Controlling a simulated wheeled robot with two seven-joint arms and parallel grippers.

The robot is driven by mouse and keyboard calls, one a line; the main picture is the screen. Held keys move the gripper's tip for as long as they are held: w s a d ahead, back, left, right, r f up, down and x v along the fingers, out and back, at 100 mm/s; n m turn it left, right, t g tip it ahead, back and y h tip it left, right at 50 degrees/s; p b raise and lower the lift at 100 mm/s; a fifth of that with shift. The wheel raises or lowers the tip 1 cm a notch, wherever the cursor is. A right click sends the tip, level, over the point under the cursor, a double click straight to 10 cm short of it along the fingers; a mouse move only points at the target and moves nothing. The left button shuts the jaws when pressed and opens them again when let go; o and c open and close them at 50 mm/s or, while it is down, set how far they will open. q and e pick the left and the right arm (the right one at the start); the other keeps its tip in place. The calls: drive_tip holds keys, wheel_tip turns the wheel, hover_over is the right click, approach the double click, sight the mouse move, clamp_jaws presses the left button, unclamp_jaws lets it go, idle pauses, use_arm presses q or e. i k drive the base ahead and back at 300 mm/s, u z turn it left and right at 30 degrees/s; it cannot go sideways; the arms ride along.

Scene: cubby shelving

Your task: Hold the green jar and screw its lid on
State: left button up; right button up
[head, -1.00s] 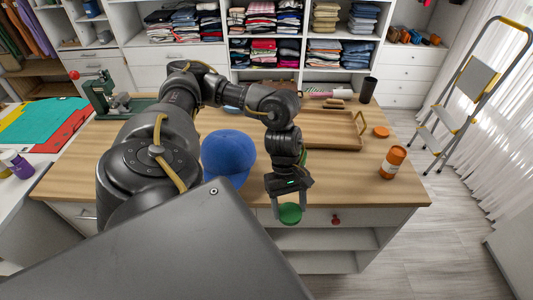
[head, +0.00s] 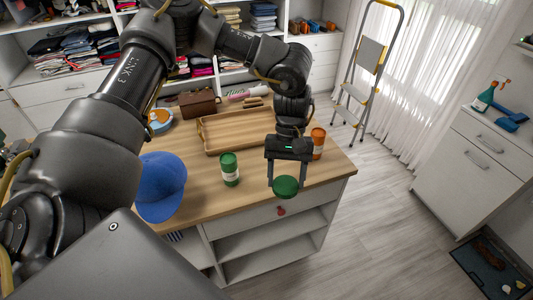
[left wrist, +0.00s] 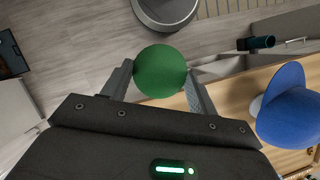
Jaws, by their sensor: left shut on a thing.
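The green jar (head: 229,170) stands upright on the wooden table, with a pale label band. My left gripper (head: 286,183) is shut on a round green lid (head: 286,187), held between its fingertips. It hangs near the table's front edge, to the right of the jar and apart from it. In the left wrist view the lid (left wrist: 160,71) shows as a green disc between the two fingers (left wrist: 158,88). My right gripper does not show.
A blue cap (head: 161,187) lies left of the jar. An orange jar (head: 318,143) stands just behind my left gripper on the right. A wooden tray (head: 207,137) lies farther back. The table's front edge and a drawer (head: 255,219) are close below.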

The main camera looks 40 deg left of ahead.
sight(228, 161)
drive_tip(key=z, duration=1.2)
drive_tip(key=k, duration=1.1)
drive_tip(key=u, duration=1.85)
